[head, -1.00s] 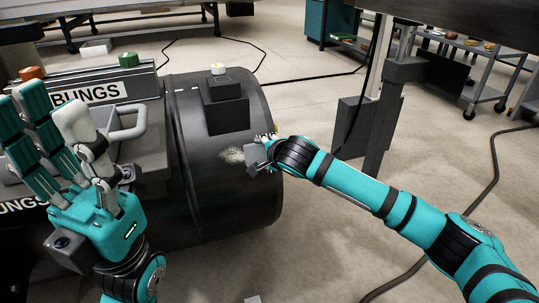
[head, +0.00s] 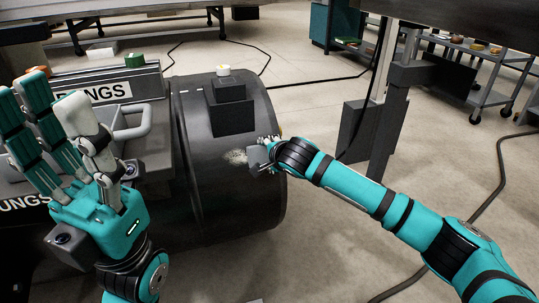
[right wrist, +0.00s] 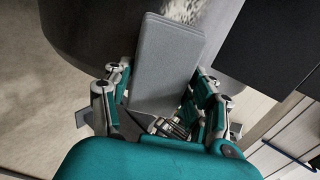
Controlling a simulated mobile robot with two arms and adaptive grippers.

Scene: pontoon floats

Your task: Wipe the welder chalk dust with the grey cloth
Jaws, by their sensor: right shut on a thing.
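The welder chalk dust (head: 235,157) is a pale, speckled patch on the curved side of the black float drum (head: 190,150). It also shows at the top edge of the right wrist view (right wrist: 180,9). The grey cloth (right wrist: 165,62) looks like a flat, folded rectangular pad. My right gripper (head: 268,153) is shut on it and holds it at the dust's right edge; the cloth (head: 256,158) partly hides the drum there. Whether it touches the drum is not clear. My left gripper (head: 62,125) is raised, open and empty, at the left in front of the drum.
A black stepped block (head: 231,106) with a small pale-topped item (head: 223,71) stands on the drum above the dust. A metal handle (head: 130,122) and a "BUNGS" bin (head: 105,90) are left. A dark post (head: 388,120) stands behind my right arm.

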